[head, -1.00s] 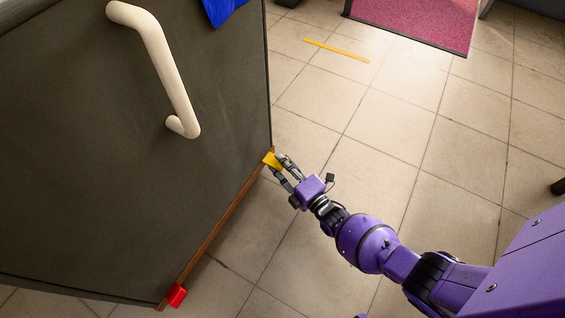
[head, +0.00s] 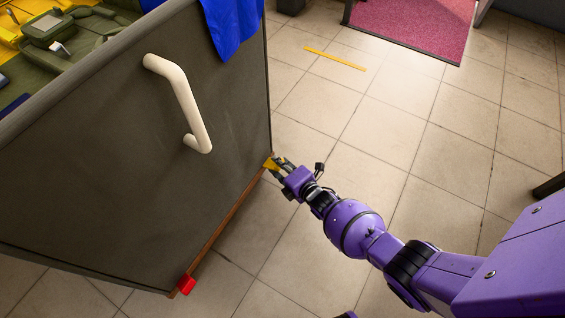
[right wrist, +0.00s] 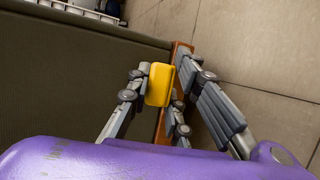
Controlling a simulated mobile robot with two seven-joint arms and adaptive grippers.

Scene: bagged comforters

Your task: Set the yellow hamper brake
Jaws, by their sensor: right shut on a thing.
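The dark grey hamper (head: 140,170) fills the left of the head view, with a wooden strip along its bottom edge. The yellow brake tab (head: 268,163) sticks out at the far end of that strip. It also shows as a rounded yellow block in the right wrist view (right wrist: 160,85). A red tab (head: 186,285) sits at the near end of the strip. My right gripper (head: 275,163) is at the yellow tab and shut on it, with fingers on both sides in the right wrist view (right wrist: 168,88). The tab's far side is hidden. My left gripper is not in view.
A white handle (head: 185,100) projects from the hamper's side. Blue cloth (head: 234,28) hangs over its rim, and green and yellow bagged items (head: 60,40) lie inside. Tiled floor (head: 400,130) to the right is clear, with a yellow floor strip (head: 335,59) and a pink mat (head: 415,25).

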